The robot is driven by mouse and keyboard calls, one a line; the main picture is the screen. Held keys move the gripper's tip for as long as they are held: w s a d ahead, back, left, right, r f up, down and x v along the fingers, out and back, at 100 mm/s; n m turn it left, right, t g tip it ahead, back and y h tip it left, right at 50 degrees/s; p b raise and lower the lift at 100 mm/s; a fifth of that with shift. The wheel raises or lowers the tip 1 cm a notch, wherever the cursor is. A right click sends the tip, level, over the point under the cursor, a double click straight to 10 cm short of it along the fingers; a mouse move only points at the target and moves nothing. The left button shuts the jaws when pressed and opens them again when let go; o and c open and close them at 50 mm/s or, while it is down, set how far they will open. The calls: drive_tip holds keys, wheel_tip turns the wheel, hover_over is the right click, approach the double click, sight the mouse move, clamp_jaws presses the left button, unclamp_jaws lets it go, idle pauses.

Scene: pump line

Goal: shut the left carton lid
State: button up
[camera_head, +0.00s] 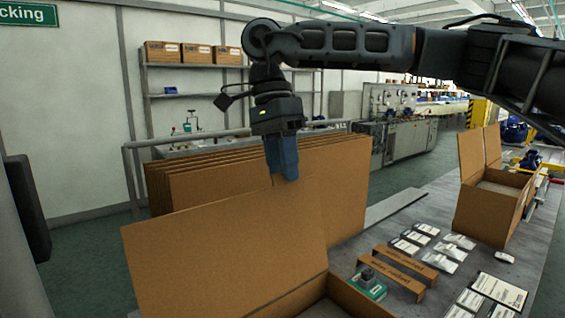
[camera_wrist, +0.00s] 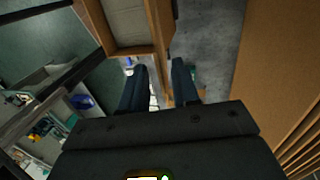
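The left carton (camera_head: 350,300) stands at the near left end of the bench, partly cut off by the bottom of the head view. Its brown lid (camera_head: 225,260) stands upright, open. My gripper (camera_head: 289,178) points down at the lid's top edge, near its right end. In the wrist view, my two dark fingers (camera_wrist: 160,88) are apart, with a narrow brown cardboard edge (camera_wrist: 163,35) running up between them. I cannot tell whether the fingers touch the lid.
Flat cardboard sheets (camera_head: 200,183) stand in a rack behind the lid. A second open carton (camera_head: 490,208) stands at the right. Bags (camera_head: 440,262), cardboard strips (camera_head: 405,268) and a green-based part (camera_head: 369,285) lie on the bench (camera_head: 440,205).

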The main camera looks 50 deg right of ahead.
drive_tip(key=shift+c, duration=0.2)
clamp_jaws()
idle(1.1)
